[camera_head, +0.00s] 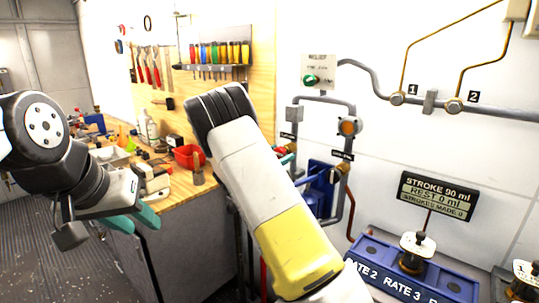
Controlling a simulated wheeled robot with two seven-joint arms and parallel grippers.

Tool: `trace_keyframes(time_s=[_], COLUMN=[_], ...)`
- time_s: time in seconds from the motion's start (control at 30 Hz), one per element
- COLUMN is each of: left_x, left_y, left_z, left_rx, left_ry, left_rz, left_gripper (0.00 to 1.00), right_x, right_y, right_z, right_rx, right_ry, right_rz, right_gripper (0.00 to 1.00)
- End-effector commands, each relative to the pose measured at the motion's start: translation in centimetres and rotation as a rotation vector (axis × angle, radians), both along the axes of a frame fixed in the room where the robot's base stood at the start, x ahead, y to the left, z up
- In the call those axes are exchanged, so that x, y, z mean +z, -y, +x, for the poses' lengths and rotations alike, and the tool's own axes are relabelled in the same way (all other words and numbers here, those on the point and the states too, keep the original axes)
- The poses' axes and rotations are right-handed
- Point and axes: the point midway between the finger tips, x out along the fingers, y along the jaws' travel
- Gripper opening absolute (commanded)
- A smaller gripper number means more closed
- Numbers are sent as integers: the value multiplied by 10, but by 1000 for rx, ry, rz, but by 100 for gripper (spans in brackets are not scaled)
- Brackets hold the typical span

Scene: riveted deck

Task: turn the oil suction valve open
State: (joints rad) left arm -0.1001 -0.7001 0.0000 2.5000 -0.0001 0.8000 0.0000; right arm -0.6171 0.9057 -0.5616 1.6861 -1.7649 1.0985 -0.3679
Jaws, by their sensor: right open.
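Two small brass-and-red valve fittings show on the grey pipework: one (291,148) beside my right arm and one (342,168) above the blue pump unit (319,190). Their small black labels are too small to read, so I cannot tell which is the oil suction valve or how its handle stands. My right arm crosses the middle of the view. Only a teal bit of my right gripper (283,160) shows past the arm, close to the left fitting; contact cannot be seen. My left gripper (132,220) has its teal fingers apart and empty, in front of the workbench.
A wooden workbench (185,192) holds a red bin (186,156) and clutter. A panel with a green knob (311,79) and an orange round fitting (349,126) are on the wall. A stroke display (437,196) stands over a blue rate tray (455,283) at lower right.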

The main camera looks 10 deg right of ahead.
Motion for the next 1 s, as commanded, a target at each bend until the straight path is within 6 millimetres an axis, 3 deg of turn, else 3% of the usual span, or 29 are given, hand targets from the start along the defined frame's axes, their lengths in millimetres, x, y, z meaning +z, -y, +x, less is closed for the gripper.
trace_keyframes(time_s=[0.23,0.5,0.57,1.0], left_x=[0,0,0,0], left_y=[0,0,0,0], left_z=[0,0,0,0], left_rx=[0,0,0,0], left_ry=[0,0,0,0], left_rz=[0,0,0,0], left_gripper=[36,36,36,36], right_x=[0,0,0,0], right_y=[1,0,0,0], right_z=[1,1,1,0], right_rx=[0,0,1,0], right_ry=[0,0,0,-88], right_rz=[0,0,0,-70], right_gripper=[65,12,2,2])
